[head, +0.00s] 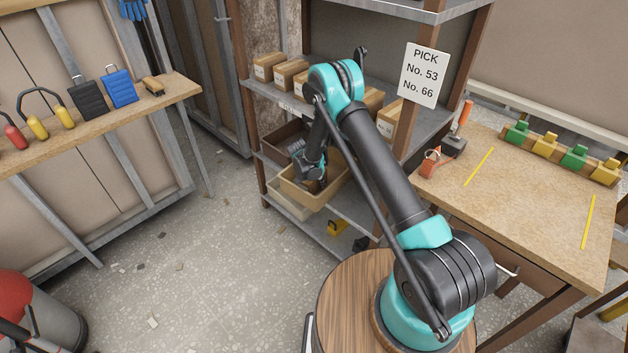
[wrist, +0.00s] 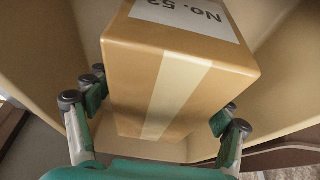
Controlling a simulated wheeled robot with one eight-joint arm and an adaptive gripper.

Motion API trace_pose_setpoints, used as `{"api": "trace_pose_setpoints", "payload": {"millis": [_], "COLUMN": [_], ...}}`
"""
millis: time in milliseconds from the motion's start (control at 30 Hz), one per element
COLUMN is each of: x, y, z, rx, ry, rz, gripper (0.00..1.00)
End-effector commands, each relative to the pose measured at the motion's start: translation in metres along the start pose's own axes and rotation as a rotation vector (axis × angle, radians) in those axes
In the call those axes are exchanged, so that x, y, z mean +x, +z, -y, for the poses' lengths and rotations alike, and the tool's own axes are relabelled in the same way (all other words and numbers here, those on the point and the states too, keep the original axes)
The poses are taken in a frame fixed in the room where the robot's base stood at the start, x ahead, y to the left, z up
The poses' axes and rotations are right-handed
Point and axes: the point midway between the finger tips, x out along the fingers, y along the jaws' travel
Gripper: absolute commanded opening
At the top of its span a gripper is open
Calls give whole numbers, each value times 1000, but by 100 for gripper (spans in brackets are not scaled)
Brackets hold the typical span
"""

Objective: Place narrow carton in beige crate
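Beige walls of the crate (wrist: 48,40) surround the carton and fingers. In the head view my gripper (head: 312,168) is down at the beige crate (head: 325,193) on the shelf; the carton is not clear there.
A brown crate (head: 284,142) stands left of the beige one, and a paler bin (head: 288,204) lies in front of it. Several cartons (head: 290,73) sit on the shelf above. A sign (head: 423,75) reads PICK No. 53, No. 66. A workbench (head: 530,205) is at right.

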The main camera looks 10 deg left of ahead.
Motion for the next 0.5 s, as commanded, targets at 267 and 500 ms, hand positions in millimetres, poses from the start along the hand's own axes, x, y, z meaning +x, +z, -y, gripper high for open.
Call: {"api": "trace_pose_setpoints", "payload": {"millis": [267, 500], "x": [-1, -23], "y": [0, -1], "z": [0, 0], "rx": [0, -2], "ry": [0, -1], "rz": [0, 0], "gripper": [82, 82]}}
